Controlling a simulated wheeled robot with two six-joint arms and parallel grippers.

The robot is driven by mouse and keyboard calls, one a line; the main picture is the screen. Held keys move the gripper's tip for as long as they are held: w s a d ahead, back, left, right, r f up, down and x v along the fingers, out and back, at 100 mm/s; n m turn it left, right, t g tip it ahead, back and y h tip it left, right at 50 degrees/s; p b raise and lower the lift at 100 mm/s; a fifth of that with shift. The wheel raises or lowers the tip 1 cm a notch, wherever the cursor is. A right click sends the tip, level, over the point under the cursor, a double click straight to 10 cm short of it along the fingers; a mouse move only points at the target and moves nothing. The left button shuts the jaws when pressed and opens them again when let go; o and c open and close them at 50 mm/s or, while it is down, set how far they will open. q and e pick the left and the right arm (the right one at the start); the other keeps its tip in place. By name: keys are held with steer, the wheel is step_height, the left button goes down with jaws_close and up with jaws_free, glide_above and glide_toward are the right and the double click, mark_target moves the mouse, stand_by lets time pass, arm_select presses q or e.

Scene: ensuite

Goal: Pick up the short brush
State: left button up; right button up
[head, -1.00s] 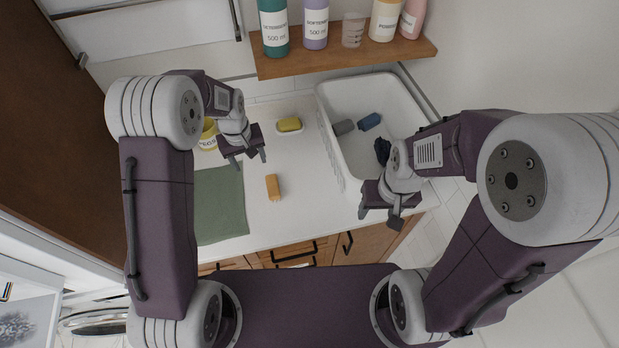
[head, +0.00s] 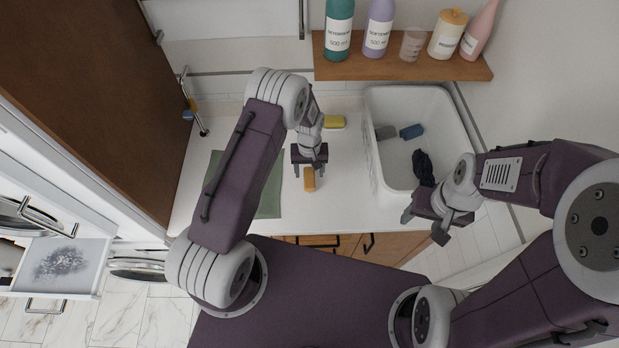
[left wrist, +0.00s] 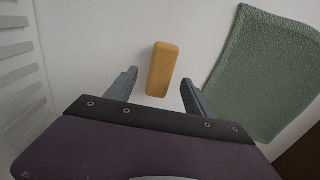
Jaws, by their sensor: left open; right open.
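The short brush looks like a small orange-tan block (head: 309,181) lying on the white counter, in front of my left gripper in the head view. In the left wrist view the orange block (left wrist: 162,70) lies ahead of the fingertips, between their lines. No bristles show. My left gripper (head: 309,172) is open and empty, above and close to the block. Its two fingers also show in the left wrist view (left wrist: 158,90). My right gripper (head: 425,224) is open and empty, near the front of the white tub.
A green mat (head: 268,196) lies left of the block. A white tub (head: 388,168) at the right holds blue, grey and dark items. A yellow item (head: 334,122) lies at the back. A shelf (head: 400,68) with bottles hangs above.

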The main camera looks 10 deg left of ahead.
mark_target(309, 177)
arm_select(q)
steer(key=f, duration=0.1)
steer(key=f+p, duration=0.1)
steer(key=f, duration=0.1)
steer(key=shift+s+f, duration=0.2)
steer(key=shift+f, duration=0.05)
steer(key=shift+w+f, duration=0.1)
steer(key=shift+f, duration=0.1)
jaws_close()
arm_select(e)
step_height(309, 177, up, 2)
arm_select(q)
steer(key=shift+r, duration=0.15)
arm_select(e)
steer(key=shift+f, duration=0.1)
arm_select(q)
steer(key=shift+r+b, duration=0.4)
steer(key=shift+r, duration=0.15)
steer(key=r, duration=0.1)
steer(key=r+b, duration=0.1)
steer(key=shift+d+r+b, duration=0.2)
steer(key=shift+r+b, duration=0.1)
steer(key=shift+r, duration=0.1)
steer(key=s+d+r+b, duration=0.3)
steer(key=d+r, duration=0.4)
steer(key=d, duration=0.4)
arm_select(e)
step_height(309, 177, down, 6)
steer(key=shift+r, duration=0.1)
